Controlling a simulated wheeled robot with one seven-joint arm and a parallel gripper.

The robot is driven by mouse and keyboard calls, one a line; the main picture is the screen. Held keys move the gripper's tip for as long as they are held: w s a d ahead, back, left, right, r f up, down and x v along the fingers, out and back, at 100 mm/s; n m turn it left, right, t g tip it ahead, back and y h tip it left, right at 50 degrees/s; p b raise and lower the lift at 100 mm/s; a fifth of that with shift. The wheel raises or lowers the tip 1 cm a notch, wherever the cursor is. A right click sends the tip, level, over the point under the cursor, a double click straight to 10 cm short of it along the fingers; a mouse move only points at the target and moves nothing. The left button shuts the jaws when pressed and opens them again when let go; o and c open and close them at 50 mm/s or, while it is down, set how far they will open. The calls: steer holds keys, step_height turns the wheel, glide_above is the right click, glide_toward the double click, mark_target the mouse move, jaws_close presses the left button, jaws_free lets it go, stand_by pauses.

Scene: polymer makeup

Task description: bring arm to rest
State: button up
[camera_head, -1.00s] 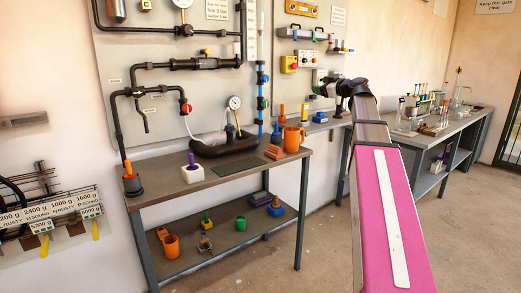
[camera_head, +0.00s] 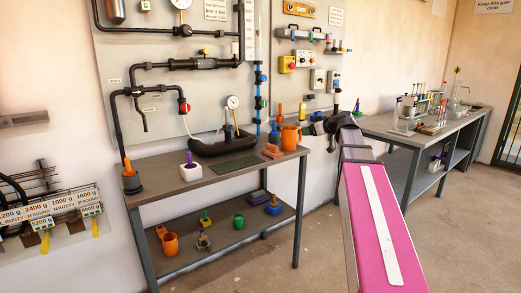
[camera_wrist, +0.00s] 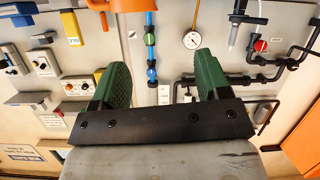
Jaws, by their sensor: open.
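My gripper (camera_wrist: 162,82) is open in the wrist view, its two green fingers wide apart with nothing held between them. In the head view my pink and grey arm reaches up from the lower right. Its dark end is bent to the left, in front of the wall between the two tables. The fingers are hard to make out there. The wrist view looks at the wall panel upside down, with pipes, a gauge and switch boxes beyond the fingers.
A table (camera_head: 165,192) with an orange mug (camera_head: 291,137), a white block (camera_head: 193,172) and a dark mat (camera_head: 236,165) stands left of my arm. Its lower shelf holds cups and small parts. A second table (camera_head: 380,123) with glassware stands right. The floor (camera_head: 470,220) at right is clear.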

steer(key=s+a+f+m+g+h, duration=0.1)
steer(key=s+f+g, duration=0.1)
steer(key=f, duration=0.5)
steer(key=s+a+f+m+g+h, duration=0.1)
steer(key=s+a+f+m, duration=0.15)
steer(key=f, duration=0.55)
steer(key=s+f+m+g+h, duration=0.3)
steer(key=s+f+g, duration=0.1)
steer(key=s+f, duration=0.7)
steer(key=s+f+m+g+h, duration=0.3)
steer(key=s+f, duration=0.9)
steer(key=f, duration=0.6)
steer(key=shift+d+f+g, duration=0.15)
steer(key=shift+d+g, duration=0.1)
steer(key=shift+g, duration=0.35)
